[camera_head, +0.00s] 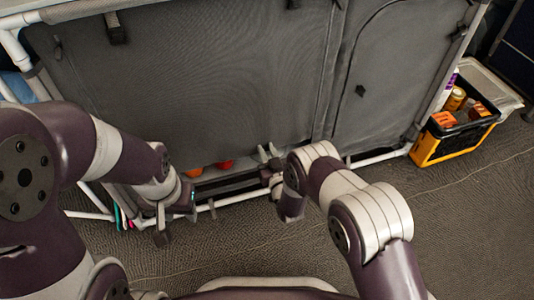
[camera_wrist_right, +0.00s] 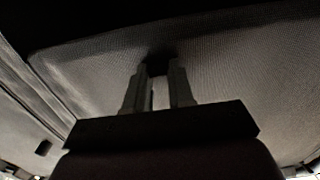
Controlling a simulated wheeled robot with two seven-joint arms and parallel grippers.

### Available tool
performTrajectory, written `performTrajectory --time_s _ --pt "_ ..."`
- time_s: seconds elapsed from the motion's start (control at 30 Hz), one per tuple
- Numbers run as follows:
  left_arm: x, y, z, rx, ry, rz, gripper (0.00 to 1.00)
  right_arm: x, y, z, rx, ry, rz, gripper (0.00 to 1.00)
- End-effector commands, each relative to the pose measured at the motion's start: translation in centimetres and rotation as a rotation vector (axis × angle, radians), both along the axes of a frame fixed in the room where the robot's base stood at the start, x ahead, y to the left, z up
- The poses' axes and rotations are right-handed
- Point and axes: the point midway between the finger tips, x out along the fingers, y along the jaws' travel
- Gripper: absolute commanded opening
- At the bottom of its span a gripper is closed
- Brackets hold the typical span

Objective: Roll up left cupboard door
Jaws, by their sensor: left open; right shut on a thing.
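The left cupboard door (camera_head: 190,85) is a dark grey fabric panel that hangs down over most of the cupboard front. Its lower edge sits a little above the bottom frame, leaving a gap. My right gripper (camera_head: 268,153) is at this lower edge, right of the middle. In the right wrist view its fingers (camera_wrist_right: 160,88) are shut on a dark bit at the door's edge (camera_wrist_right: 158,60); the exact grip is in shadow. My left gripper (camera_head: 162,220) is open and empty, low at the left, in front of the bottom frame and apart from the door.
The right cupboard door (camera_head: 400,75) hangs closed beside it. Orange and red items (camera_head: 224,164) show in the gap under the left door. A white tube frame (camera_head: 235,199) runs along the bottom. A yellow-black crate (camera_head: 455,143) with items stands at the right. The carpet in front is clear.

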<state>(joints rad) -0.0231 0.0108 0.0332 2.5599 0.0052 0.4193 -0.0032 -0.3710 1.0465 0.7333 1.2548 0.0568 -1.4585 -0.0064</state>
Motion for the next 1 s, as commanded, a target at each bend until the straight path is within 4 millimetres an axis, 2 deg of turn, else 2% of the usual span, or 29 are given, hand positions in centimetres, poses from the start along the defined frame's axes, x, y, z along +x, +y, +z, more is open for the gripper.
performTrajectory --time_s 0.03,0.1,0.7,1.0 --pt "0.0 0.0 3.5 0.0 0.0 0.0 0.43 0.3 0.1 4.2 0.005 -0.013 -0.002 0.0" --pt "0.0 0.0 5.6 0.0 0.0 0.0 0.43 0.3 0.1 6.8 0.006 -0.015 -0.002 0.0" --pt "0.0 0.0 23.0 0.0 0.0 0.0 0.43 0.4 0.1 28.3 0.007 -0.02 -0.002 0.0" --pt "0.0 0.0 30.0 0.0 0.0 0.0 0.43 0.4 0.1 37.9 0.007 -0.02 -0.002 0.0"
